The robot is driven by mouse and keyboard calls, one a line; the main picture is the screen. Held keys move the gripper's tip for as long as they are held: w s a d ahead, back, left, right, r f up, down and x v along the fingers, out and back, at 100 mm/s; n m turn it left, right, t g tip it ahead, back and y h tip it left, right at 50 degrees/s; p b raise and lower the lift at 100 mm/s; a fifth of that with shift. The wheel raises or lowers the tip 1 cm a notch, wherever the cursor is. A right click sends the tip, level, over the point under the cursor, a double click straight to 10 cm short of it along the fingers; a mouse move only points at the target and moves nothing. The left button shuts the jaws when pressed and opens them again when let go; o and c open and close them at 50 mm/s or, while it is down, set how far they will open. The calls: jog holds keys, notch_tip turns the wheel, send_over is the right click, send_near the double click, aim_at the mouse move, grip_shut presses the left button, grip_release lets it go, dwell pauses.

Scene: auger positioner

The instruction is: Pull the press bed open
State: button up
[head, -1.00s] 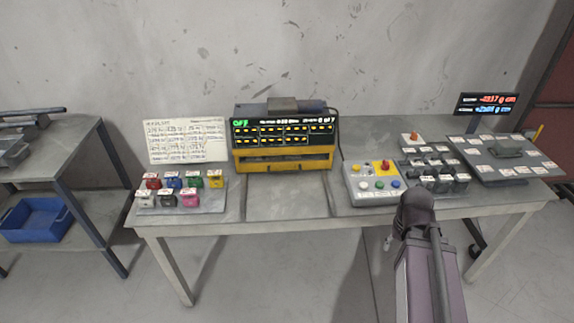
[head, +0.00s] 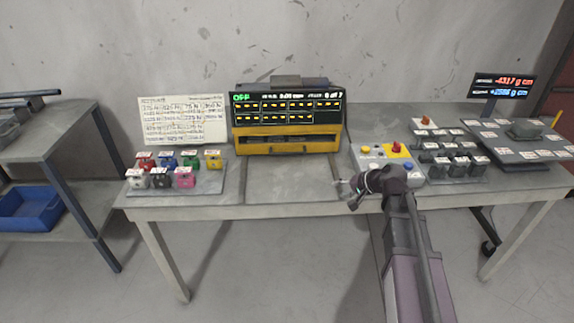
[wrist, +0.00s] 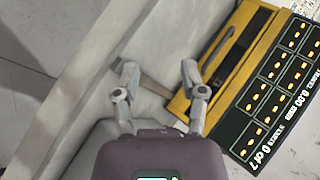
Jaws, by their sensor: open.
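The yellow press (head: 240,143) stands at the back middle of the table, under a black display that reads OFF. Its yellow front has a dark slot and a small handle (head: 289,150), and the bed appears shut in. The press front also shows in the wrist view (wrist: 184,104), tilted. My gripper (head: 344,185) is over the table's front part, right of and in front of the press. In the wrist view its two fingers (wrist: 160,76) are apart with nothing between them, pointing across the tabletop beside the yellow front. It appears not to touch the press.
The tabletop in front of the press (head: 290,182) is clear. A tray of coloured blocks (head: 175,178) lies left. A button panel (head: 375,150) sits close behind my gripper, with dark weights (head: 458,166) and a tilted plate (head: 490,130) farther right.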

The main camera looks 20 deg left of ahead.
aim_at(289, 154)
jog(key=w+a+m+t+y+b, duration=0.1)
jog(key=w+a+b, duration=0.1)
jog(key=w+a, duration=0.1)
jog(key=w+a+m+t+y+b, duration=0.1)
jog(key=w+a+y+b, duration=0.1)
jog(key=w+a+b, duration=0.1)
jog(key=w+a+f+m+t+y+b, duration=0.1)
jog(key=w+a+m+y+b, duration=0.1)
jog(key=w+a+b, duration=0.1)
jog(key=shift+w+a, duration=0.1)
jog(key=shift+w, duration=0.3)
jog(key=shift+w+a+r+m+t+y, duration=0.25)
jog(key=shift+w+r+m+t+y, duration=0.05)
jog(key=shift+r+m+y, duration=0.1)
jog(key=shift+f+b, duration=0.1)
jog(key=shift+b, duration=0.2)
jog(key=b+x, duration=0.2)
jog(key=x, duration=1.1)
jog(key=shift+w+a+f, duration=0.15)
jog(key=shift+w+a, duration=0.1)
jog(key=shift+a, duration=0.05)
grip_shut()
